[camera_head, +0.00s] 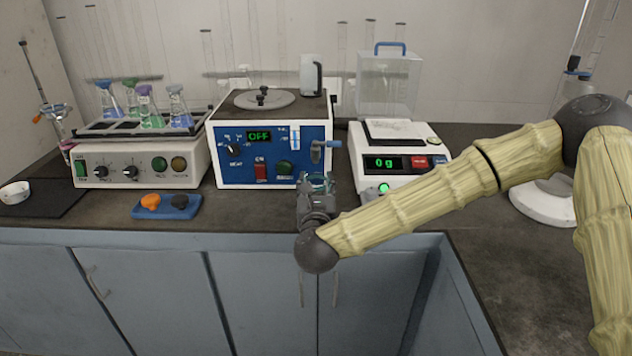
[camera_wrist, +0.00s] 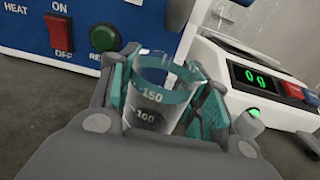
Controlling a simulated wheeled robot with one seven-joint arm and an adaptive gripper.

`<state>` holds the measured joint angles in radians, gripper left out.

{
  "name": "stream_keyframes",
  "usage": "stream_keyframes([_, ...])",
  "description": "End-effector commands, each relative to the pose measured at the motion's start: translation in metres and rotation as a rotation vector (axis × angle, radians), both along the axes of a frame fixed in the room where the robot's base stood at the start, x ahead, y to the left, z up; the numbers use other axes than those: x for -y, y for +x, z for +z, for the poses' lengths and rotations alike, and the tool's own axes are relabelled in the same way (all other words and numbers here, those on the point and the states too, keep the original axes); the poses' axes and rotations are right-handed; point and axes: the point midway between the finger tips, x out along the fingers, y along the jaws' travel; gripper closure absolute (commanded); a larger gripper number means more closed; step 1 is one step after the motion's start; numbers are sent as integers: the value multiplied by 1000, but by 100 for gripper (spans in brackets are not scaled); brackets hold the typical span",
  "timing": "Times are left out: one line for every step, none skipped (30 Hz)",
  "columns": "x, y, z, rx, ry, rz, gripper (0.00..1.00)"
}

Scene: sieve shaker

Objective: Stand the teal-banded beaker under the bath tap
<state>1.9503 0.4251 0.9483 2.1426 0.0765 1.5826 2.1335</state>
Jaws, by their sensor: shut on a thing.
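The teal-banded beaker (camera_wrist: 150,112) is clear glass with 150 and 100 marks and a teal band near its top. My gripper (camera_wrist: 163,98) is shut on it, with one teal-padded finger on each side. In the head view the beaker (camera_head: 319,181) is small and partly hidden by my gripper (camera_head: 317,190). It is in front of the bath's right edge, near and below the bath tap (camera_head: 321,150) in the picture. The water bath (camera_head: 230,165) is a blue-fronted box reading OFF. I cannot tell whether the beaker touches the counter or is straight under the spout.
A balance (camera_head: 385,183) reading 0 g stands close on the right. A shaker (camera_head: 130,170) holding several flasks stands left. A blue tray (camera_head: 165,209) with orange and dark pieces lies near the front edge. Dark counter (camera_head: 255,212) is bare in front of the bath.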

Motion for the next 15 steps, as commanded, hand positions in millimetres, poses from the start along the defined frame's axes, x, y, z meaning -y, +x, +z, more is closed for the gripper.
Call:
stream_keyframes([0, 2, 0, 1, 0, 0, 81])
stream_keyframes([0, 3, 0, 0, 0, 0, 81])
stream_keyframes([0, 5, 0, 0, 0, 1, 81])
stream_keyframes([0, 6, 0, 0, 0, 1, 81])
stream_keyframes([0, 8, 0, 0, 0, 1, 81])
stream_keyframes([0, 11, 0, 0, 1, 1, 81])
stream_keyframes([0, 15, 1, 1, 1, 0, 81])
stream_keyframes([0, 19, 1, 2, 1, -1, 81])
stream_keyframes([0, 24, 1, 1, 0, 0, 81])
stream_keyframes([0, 29, 1, 1, 0, 0, 81])
stream_keyframes([0, 34, 1, 2, 0, -2, 81])
stream_keyframes([0, 40, 1, 1, 0, -1, 81])
stream_keyframes([0, 45, 1, 1, 0, -1, 81])
stream_keyframes([0, 44, -5, -1, -2, 0, 81])
stream_keyframes([-1, 43, -11, -2, -2, 2, 81])
